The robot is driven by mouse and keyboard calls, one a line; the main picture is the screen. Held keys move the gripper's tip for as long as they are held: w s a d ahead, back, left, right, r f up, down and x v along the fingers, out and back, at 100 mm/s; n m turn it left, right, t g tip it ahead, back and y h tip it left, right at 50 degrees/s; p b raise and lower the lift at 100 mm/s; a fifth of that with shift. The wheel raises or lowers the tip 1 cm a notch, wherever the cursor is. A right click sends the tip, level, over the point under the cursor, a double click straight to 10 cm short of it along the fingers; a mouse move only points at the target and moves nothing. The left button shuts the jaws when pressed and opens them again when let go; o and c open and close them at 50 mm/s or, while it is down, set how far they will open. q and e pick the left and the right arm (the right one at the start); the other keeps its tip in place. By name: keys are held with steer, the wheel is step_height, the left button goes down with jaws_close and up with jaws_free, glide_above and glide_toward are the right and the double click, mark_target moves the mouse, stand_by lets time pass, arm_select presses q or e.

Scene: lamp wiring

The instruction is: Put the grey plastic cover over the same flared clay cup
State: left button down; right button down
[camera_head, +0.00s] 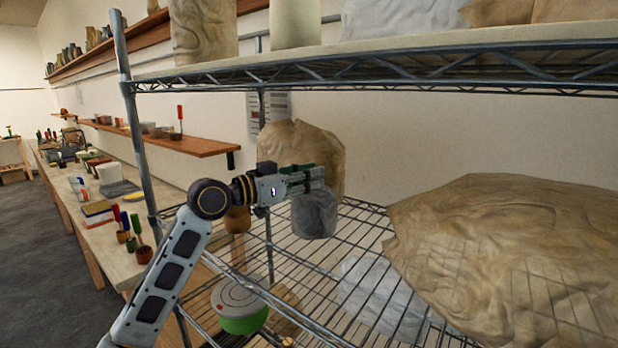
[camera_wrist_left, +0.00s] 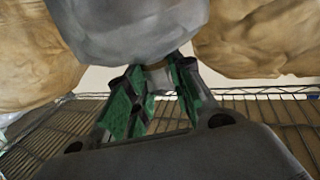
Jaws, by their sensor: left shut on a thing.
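The grey plastic cover (camera_head: 314,213) is at the fingertips of my left gripper (camera_head: 308,178), over the wire shelf. It looks crumpled and hangs just below the fingers. In the left wrist view the cover (camera_wrist_left: 130,28) fills the top middle, and my left gripper (camera_wrist_left: 160,66) with its green pads is shut on it. The flared clay cup is not seen for certain; whether it is under the cover I cannot tell. My right gripper is not in view.
A tan wrapped form (camera_head: 296,140) stands close behind the gripper. A large tan wrapped form (camera_head: 500,250) fills the right of the wire shelf (camera_head: 300,270). A clear plastic sheet (camera_head: 375,290) lies between. An upper shelf (camera_head: 400,55) is overhead; a post (camera_head: 135,130) stands left.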

arm_select(q)
steer(key=shift+f, duration=0.35)
steer(key=c, duration=1.2)
jaws_free()
steer(key=shift+o, duration=0.2)
steer(key=shift+a, duration=0.1)
steer(key=v, duration=1.2)
